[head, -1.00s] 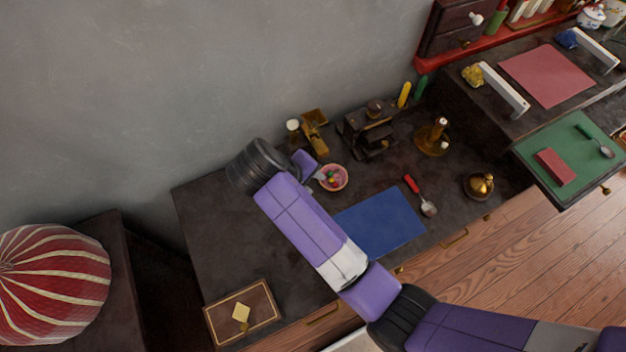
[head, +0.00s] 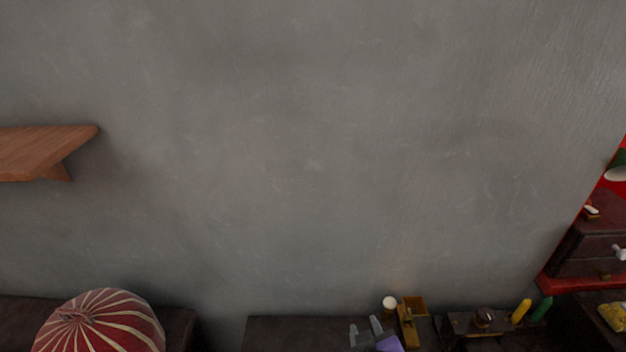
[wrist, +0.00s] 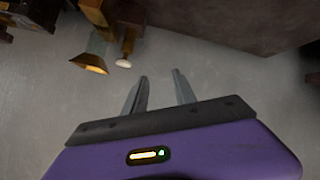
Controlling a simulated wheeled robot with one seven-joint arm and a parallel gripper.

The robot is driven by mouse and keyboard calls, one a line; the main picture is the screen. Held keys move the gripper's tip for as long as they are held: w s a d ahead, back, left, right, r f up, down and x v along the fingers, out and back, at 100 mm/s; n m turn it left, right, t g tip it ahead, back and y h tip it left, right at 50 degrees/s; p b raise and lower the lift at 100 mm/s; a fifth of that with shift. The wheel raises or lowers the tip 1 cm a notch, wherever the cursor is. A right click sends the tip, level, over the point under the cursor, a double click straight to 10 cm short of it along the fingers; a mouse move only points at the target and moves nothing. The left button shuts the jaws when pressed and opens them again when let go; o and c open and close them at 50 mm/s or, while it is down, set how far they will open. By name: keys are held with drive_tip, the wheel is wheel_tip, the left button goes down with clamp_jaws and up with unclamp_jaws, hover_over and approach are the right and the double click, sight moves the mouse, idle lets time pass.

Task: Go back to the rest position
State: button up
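My gripper (head: 366,331) shows at the bottom edge of the head view, with its two grey fingers pointing up in front of the back of the dark desk (head: 290,330). In the wrist view my gripper (wrist: 158,90) has its fingers spread apart with nothing between them. Most of my arm is below the head view. The wrist view looks at the grey wall, with the dark desk (wrist: 240,20) along its top.
A white-topped item (head: 390,302) and a brass item (head: 413,305) stand near my gripper. A red striped balloon-like object (head: 100,325) is at lower left. A wooden shelf (head: 45,150) sticks out at left. The grey wall (head: 300,150) is bare.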

drive_tip(key=s+d+r+m+t, duration=0.1)
drive_tip(key=s+d+r, duration=0.2)
drive_tip(key=s, duration=0.9)
drive_tip(key=s+d+r+m+t, duration=0.1)
drive_tip(key=s+d+r+m, duration=0.1)
drive_tip(key=s, duration=1)
drive_tip(key=s+d+r+m+t, duration=0.1)
drive_tip(key=s+r, duration=0.5)
drive_tip(key=s, duration=0.6)
drive_tip(key=d+m, duration=0.1)
drive_tip(key=d, duration=0.1)
drive_tip(key=shift+s+d+r+t+y, duration=0.3)
drive_tip(key=shift+d, duration=0.1)
